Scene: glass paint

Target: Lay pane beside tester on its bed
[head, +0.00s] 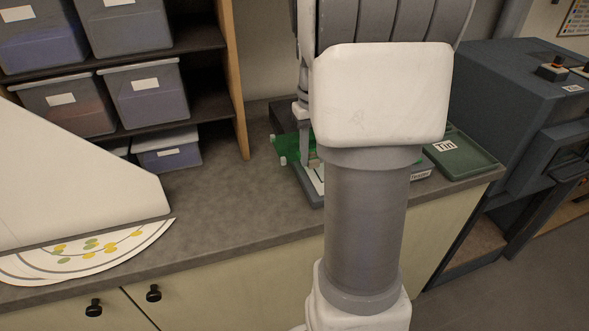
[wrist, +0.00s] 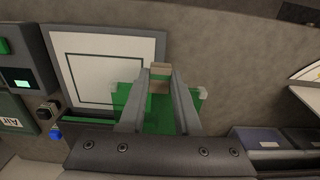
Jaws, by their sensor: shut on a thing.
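The pane is a clear green sheet with pale corner pieces; it shows in the wrist view (wrist: 155,116) and, partly behind my arm, in the head view (head: 289,147). My gripper (wrist: 161,78) is shut on a beige block at the pane's middle. The bed (wrist: 88,47) is a white square with a black outline in a grey frame. The pane overlaps its lower right part in the wrist view and extends past its edge; I cannot tell whether they touch. The tester (wrist: 22,60), with a lit green display, adjoins the bed. My arm hides most of it in the head view.
A green tray labelled Tin (head: 460,155) lies right of my arm. A dark blue machine (head: 490,90) stands further right. Shelves with grey bins (head: 145,90) stand back left. The counter between (head: 215,205) is clear.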

